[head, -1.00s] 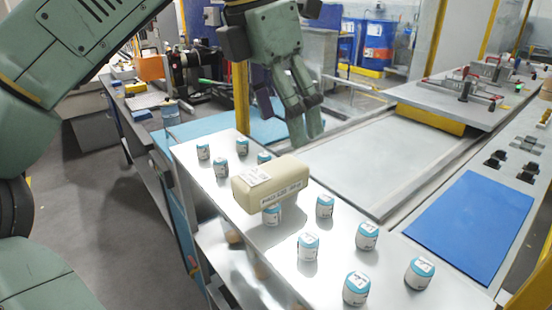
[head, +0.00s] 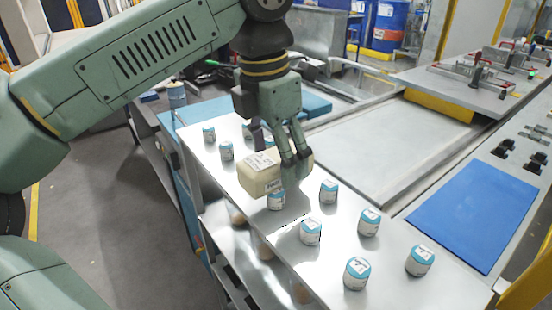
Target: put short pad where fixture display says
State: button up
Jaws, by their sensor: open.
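A cream, round-edged block (head: 262,178) with a white label and printing lies on the pale bench top (head: 330,262) among small jars. Its print is too small to read, so I cannot confirm it is the short pad. My gripper (head: 284,157) is open, pointing down at the block's upper right end. Its fingers overlap the block in the picture; contact cannot be told. A fixture with red handles (head: 478,72) stands at the far right back, with a small green light (head: 531,74) beside it. No display text is readable.
Several white jars with blue lids (head: 368,222) stand around the block; one (head: 277,199) is close in front of it. A blue mat (head: 475,218) lies clear on the right. A wide grey surface (head: 385,150) behind the bench is empty.

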jog(key=shift+f, duration=0.25)
jog(key=shift+c, duration=0.5)
jog(key=c, duration=1.2)
jog(key=shift+r, duration=0.1)
jog(key=shift+c, duration=0.2)
